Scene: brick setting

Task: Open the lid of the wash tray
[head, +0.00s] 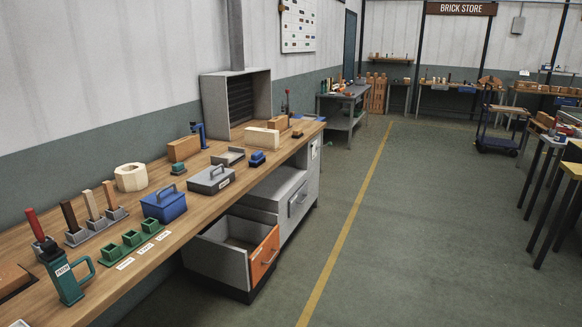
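On the long wooden bench at the left stands a grey box (211,180) with a flat lid, a handle on top and a small white label on its front. The label is too small to read, so I cannot tell for sure that it is the wash tray. Its lid looks shut. A blue box (164,206) with a top handle stands nearer, also looking shut. Neither of my grippers is in view.
The bench (158,236) also holds green cups (132,238), a teal jug (66,281), a cream ring block (131,177) and a small blue object (257,158). An orange-fronted drawer (264,254) stands open below. The floor (400,220) to the right is clear.

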